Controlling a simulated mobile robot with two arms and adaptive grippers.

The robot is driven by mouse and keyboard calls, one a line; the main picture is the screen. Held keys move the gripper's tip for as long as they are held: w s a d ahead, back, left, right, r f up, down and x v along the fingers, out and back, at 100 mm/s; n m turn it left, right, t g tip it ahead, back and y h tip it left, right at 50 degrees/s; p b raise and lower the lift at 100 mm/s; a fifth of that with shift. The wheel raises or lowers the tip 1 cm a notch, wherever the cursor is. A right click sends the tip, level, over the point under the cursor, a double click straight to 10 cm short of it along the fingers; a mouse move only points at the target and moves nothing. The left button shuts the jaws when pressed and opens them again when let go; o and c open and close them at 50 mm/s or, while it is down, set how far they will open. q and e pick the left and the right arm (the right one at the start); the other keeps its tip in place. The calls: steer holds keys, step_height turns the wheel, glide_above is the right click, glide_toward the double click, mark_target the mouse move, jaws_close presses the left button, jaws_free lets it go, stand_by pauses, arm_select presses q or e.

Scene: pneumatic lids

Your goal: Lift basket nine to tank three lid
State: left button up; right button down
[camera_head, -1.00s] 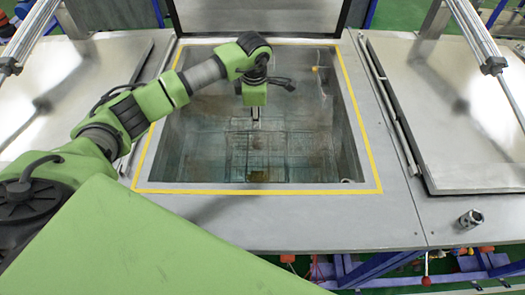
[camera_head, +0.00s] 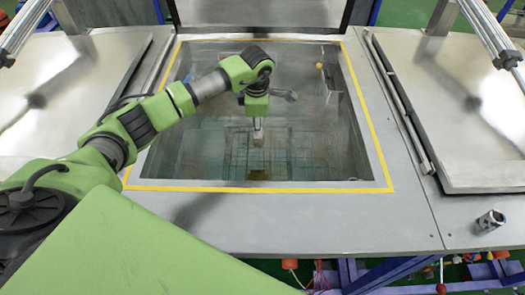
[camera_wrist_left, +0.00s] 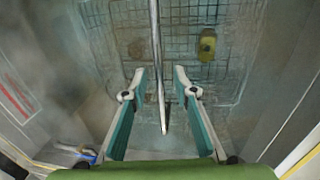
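The open tank (camera_head: 150,183) has a yellow-edged rim and murky water or glass-like depth inside. A wire-mesh basket (camera_head: 300,150) shows dimly low in it; no number is readable. My left gripper (camera_head: 258,137) points down inside the opening, above the mesh. In the left wrist view, my left gripper (camera_wrist_left: 158,85) is open, its two fingers apart. A thin metal rod (camera_wrist_left: 158,60) runs between them, untouched as far as I can see. The mesh (camera_wrist_left: 170,45) lies beyond. Shut lids lie on the left (camera_head: 60,85) and right (camera_head: 450,110). My right gripper is out of view.
A raised lid (camera_head: 260,12) stands behind the opening. Pneumatic cylinders rise at the left (camera_head: 25,30) and right (camera_head: 490,30). A small metal fitting (camera_head: 490,222) lies on the right front deck. The wrist view shows a yellowish object (camera_wrist_left: 207,44) near the mesh.

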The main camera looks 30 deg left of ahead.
arm_select(q)
jaws_close()
steer(key=shift+w+r, duration=0.2)
steer(key=shift+r, duration=0.25)
steer(key=shift+r+p, duration=0.75)
steer(key=shift+r, duration=0.45)
